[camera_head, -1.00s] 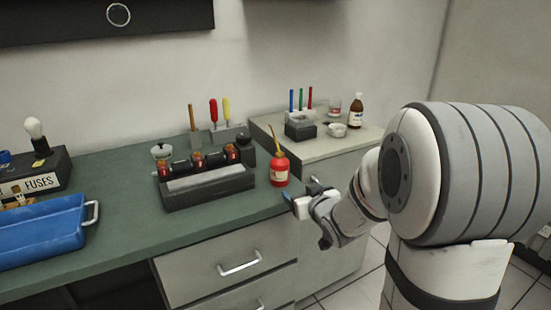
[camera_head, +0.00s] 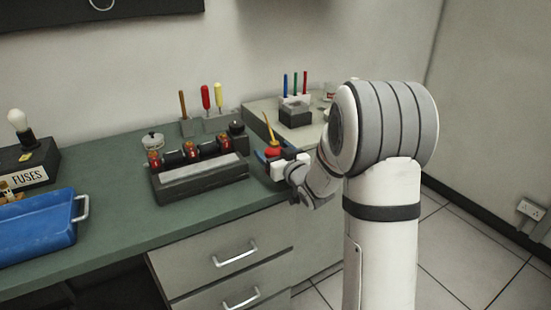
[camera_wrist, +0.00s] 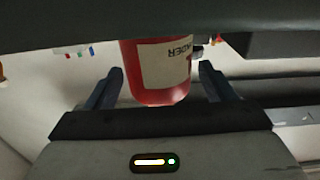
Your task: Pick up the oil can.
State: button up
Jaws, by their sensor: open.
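The oil can is red with a thin yellow-orange spout. In the head view the can (camera_head: 272,151) stands at the right end of the green bench, its lower part hidden behind my gripper (camera_head: 268,159). In the wrist view the red can (camera_wrist: 158,92) with a pale label shows between the two dark fingers of my gripper (camera_wrist: 160,90). The fingers are open, one on each side, with gaps to the can. The can's upper part is cut off in the wrist view.
A dark rack (camera_head: 200,182) with red-topped parts stands left of the can. A dark round container (camera_head: 238,138) is close behind. Screwdrivers (camera_head: 206,97) stand in a holder at the back. A blue tray (camera_head: 35,226) and a fuse box (camera_head: 30,172) are at the left.

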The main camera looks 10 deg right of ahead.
jog(key=shift+r, duration=0.1)
jog(key=c, duration=1.1)
